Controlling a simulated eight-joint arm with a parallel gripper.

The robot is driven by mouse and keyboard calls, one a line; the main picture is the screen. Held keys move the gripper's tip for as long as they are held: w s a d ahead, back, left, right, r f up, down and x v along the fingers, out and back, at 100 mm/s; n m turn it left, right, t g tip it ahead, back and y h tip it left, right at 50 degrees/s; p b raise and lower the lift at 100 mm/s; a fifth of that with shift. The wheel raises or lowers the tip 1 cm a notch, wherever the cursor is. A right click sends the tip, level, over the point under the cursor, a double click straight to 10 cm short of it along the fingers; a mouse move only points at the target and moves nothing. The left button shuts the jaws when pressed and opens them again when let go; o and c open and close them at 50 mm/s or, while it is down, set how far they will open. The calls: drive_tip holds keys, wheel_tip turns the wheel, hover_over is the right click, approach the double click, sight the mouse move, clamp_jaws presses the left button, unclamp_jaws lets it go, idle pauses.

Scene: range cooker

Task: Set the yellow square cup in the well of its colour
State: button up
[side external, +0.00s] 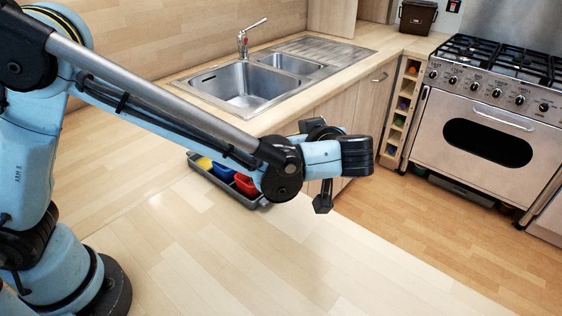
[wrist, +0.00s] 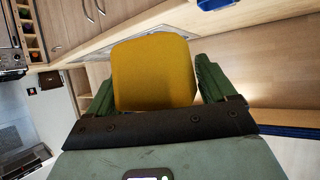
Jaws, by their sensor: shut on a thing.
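The yellow square cup (wrist: 154,72) fills the middle of the wrist view, between the two green fingers of my gripper (wrist: 153,84). My gripper is shut on it. In the side external view the cup and the fingertips cannot be made out; my forearm and wrist are in front. A dark grey tray (side external: 197,169) lies on the worktop behind my forearm, with yellow (side external: 205,163), blue (side external: 222,172) and red (side external: 246,185) parts in a row. I cannot tell whether these are wells or cups in them. My forearm hides some of the tray.
A steel sink (side external: 245,84) with a tap is set in the worktop behind the tray. A cooker (side external: 487,130) stands at the right, beside a narrow shelf rack (side external: 402,108). The front worktop (side external: 230,260) is clear. A blue thing (wrist: 215,4) shows at the wrist view's top edge.

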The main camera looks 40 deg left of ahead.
sight(302, 213)
drive_tip(key=shift+n+g+y, duration=0.4)
drive_tip(key=shift+n+g, duration=0.3)
drive_tip(key=shift+s+d+f, duration=0.25)
drive_tip(key=shift+d+f, duration=0.5)
drive_tip(key=shift+s+d+f, duration=0.2)
drive_tip(key=shift+d+f, duration=0.5)
drive_tip(key=shift+f, duration=0.05)
drive_tip(key=shift+f, duration=4.8)
drive_tip(key=shift+f, duration=0.15)
drive_tip(key=o, duration=0.8)
drive_tip(key=shift+o, duration=0.2)
